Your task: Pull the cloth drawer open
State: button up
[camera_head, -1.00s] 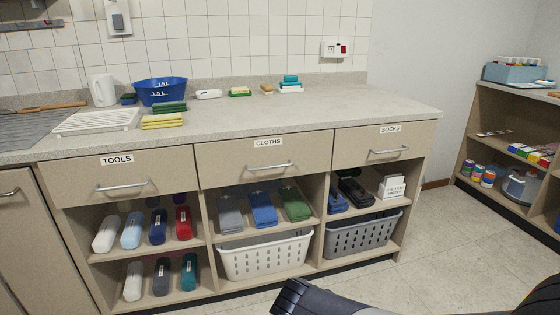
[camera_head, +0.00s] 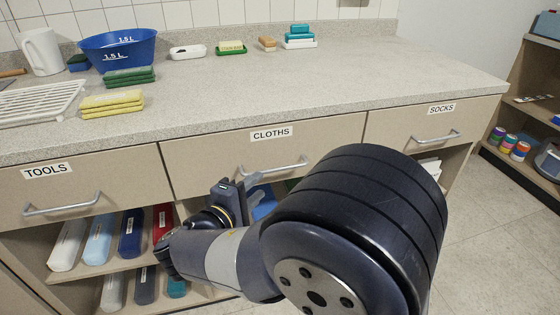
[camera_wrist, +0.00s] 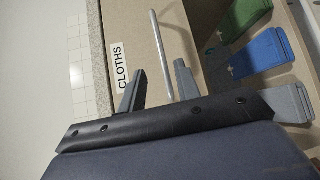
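The cloth drawer (camera_head: 215,153), labelled CLOTHS, is the middle beige drawer under the counter and sits shut, flush with its neighbours. Its silver bar handle (camera_head: 285,166) runs across the front. My gripper (camera_head: 241,184) is just below the handle's left part, partly hidden by my arm. In the wrist view my gripper (camera_wrist: 161,66) is open, its two dark fingers apart. The handle (camera_wrist: 160,50) appears in the gap between them; contact cannot be made out. The CLOTHS label (camera_wrist: 121,66) shows beside the left finger.
The TOOLS drawer (camera_head: 125,178) is on the left and the SOCKS drawer (camera_head: 400,122) on the right, both shut. Folded cloths (camera_wrist: 270,50) lie on the shelf below. A blue basin (camera_head: 118,50) and sponges stand on the counter (camera_head: 330,85). Open floor (camera_head: 500,220) lies at right.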

aim_at(278, 168)
jog(key=b+x, duration=0.1)
jog(key=x, duration=0.9)
jog(key=shift+d+f+b, duration=0.1)
jog(key=shift+d+b, duration=0.05)
jog(key=shift+b, duration=0.2)
grip_shut()
jog(key=shift+s, duration=0.1)
